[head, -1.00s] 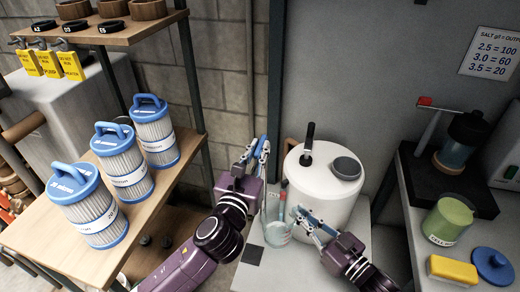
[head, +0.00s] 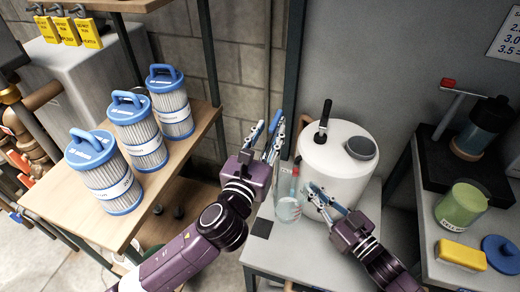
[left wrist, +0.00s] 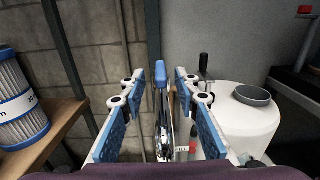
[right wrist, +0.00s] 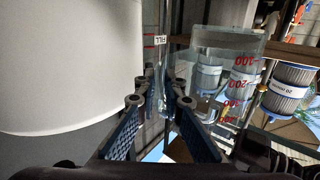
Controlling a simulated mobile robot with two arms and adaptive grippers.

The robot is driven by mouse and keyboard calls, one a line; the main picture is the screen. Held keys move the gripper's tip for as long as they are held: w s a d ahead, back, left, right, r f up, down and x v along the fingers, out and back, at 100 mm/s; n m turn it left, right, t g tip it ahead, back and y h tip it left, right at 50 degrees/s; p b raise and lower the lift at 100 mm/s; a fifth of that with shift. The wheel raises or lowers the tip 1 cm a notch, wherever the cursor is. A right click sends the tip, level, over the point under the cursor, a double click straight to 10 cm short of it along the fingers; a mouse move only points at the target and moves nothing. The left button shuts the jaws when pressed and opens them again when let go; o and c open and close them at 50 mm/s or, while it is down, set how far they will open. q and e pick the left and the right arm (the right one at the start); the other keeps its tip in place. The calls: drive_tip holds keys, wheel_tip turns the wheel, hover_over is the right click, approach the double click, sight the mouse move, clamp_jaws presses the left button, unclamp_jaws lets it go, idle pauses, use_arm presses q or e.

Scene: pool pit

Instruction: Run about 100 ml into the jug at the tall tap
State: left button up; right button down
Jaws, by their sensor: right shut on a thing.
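A clear jug (head: 288,209) is low in front of the white tank; its red volume marks show in the right wrist view (right wrist: 228,72). My right gripper (head: 315,197) is shut on the jug at its near side, where a clear upright part (right wrist: 167,60) stands between the fingers. The liquid level inside is unclear. My left gripper (head: 268,128) is open, above and left of the jug. In the left wrist view a blue lever (left wrist: 161,75) on a metal body, apparently the tall tap, stands between its spread fingers. No touch is visible there.
The white tank (head: 345,178) with a black handle (head: 323,120) and grey cap (head: 361,148) stands close behind my right gripper. Filter cartridges (head: 135,140) line the left shelf. A green beaker (head: 461,207) and yellow sponge (head: 460,254) are on the right bench.

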use_arm(q)
drive_tip(key=v, duration=0.8)
drive_tip(key=shift+s, duration=0.15)
drive_tip(key=shift+a, duration=0.1)
